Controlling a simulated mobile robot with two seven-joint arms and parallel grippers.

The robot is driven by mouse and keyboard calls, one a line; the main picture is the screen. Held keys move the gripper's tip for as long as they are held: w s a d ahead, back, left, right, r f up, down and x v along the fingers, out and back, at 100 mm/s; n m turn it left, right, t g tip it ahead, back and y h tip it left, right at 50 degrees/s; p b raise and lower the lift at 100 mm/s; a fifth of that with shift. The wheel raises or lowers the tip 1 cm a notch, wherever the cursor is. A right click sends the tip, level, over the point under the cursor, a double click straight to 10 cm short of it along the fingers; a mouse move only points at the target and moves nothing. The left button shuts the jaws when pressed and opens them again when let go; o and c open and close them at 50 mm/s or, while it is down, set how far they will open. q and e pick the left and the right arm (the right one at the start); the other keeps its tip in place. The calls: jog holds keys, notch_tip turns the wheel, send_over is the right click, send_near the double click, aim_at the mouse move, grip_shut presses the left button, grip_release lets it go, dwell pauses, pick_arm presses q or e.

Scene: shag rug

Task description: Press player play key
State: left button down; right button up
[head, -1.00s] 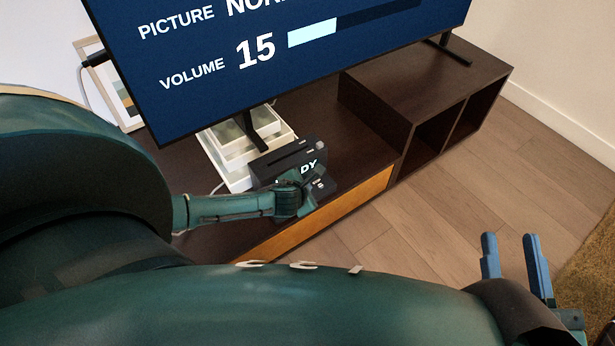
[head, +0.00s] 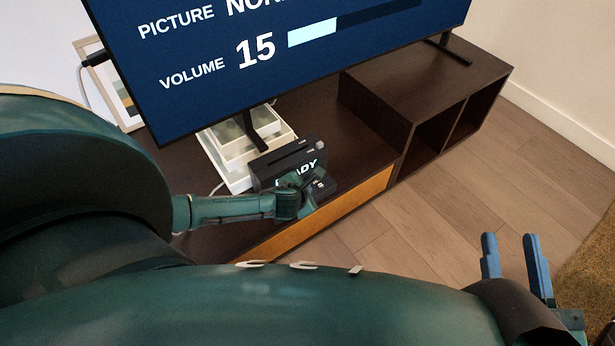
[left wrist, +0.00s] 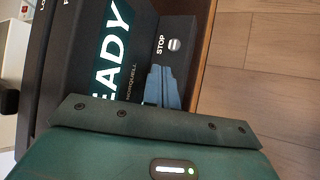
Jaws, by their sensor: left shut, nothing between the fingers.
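The player (head: 284,160) is a dark box on the TV bench, with a lit display reading partly "ADY" in the head view. In the left wrist view, the player's display (left wrist: 112,50) shows "EADY", and a STOP key (left wrist: 174,44) sits on the front ledge. My left gripper (head: 312,186) is shut and empty, at the front of the player. In the left wrist view its blue fingers (left wrist: 161,74) lie over the ledge below the STOP key. No play key shows; I cannot tell whether the fingertips touch anything. My right gripper (head: 513,240) is open and empty over the floor.
A TV (head: 270,50) with a blue menu stands above the dark bench (head: 365,140). White stacked trays (head: 232,165) stand behind the player. A framed picture (head: 104,75) leans at the left. Wooden floor (head: 450,220) lies in front, with a rug (head: 590,265) at right.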

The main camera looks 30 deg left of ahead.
pick_arm(q)
jog(key=shift+f, duration=0.3)
jog(key=shift+r, duration=0.1)
dwell(0.3)
jog(key=shift+r+p, duration=0.7)
jog(key=shift+p, duration=0.3)
notch_tip(320, 180, up, 5)
jog(key=p, duration=0.5)
jog(key=shift+p, duration=0.4)
